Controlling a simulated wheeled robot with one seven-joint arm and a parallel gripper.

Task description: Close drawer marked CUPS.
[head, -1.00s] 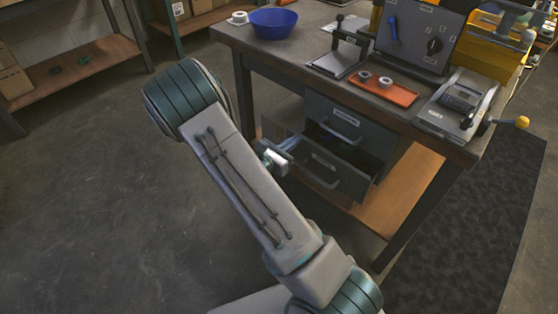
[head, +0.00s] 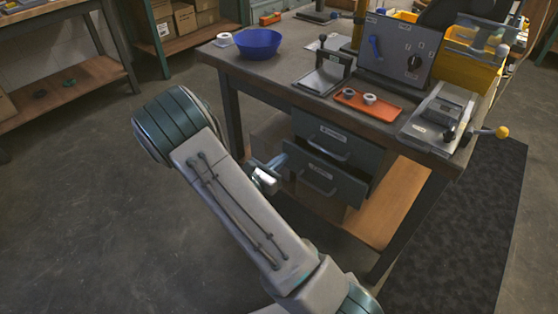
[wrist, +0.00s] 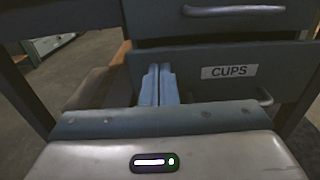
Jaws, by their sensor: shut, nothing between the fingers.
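The drawer marked CUPS (wrist: 190,72) is the lower drawer of the unit under the bench; its front (head: 338,183) also shows in the head view. It stands slightly forward of the upper drawer, with a narrow dark gap above it. Its white CUPS label (wrist: 228,71) and part of its handle (wrist: 263,96) show in the wrist view. My gripper (wrist: 159,76) is shut and empty, its blue fingers pointing at the drawer front, left of the label. In the head view my gripper (head: 281,161) is at the drawer's left side. I cannot tell whether the fingertips touch the front.
The upper drawer (head: 335,138) looks shut. The workbench (head: 285,75) carries a blue bowl (head: 258,43) and an orange tray (head: 368,103). A wooden lower shelf (head: 385,225) and bench legs stand near the drawers.

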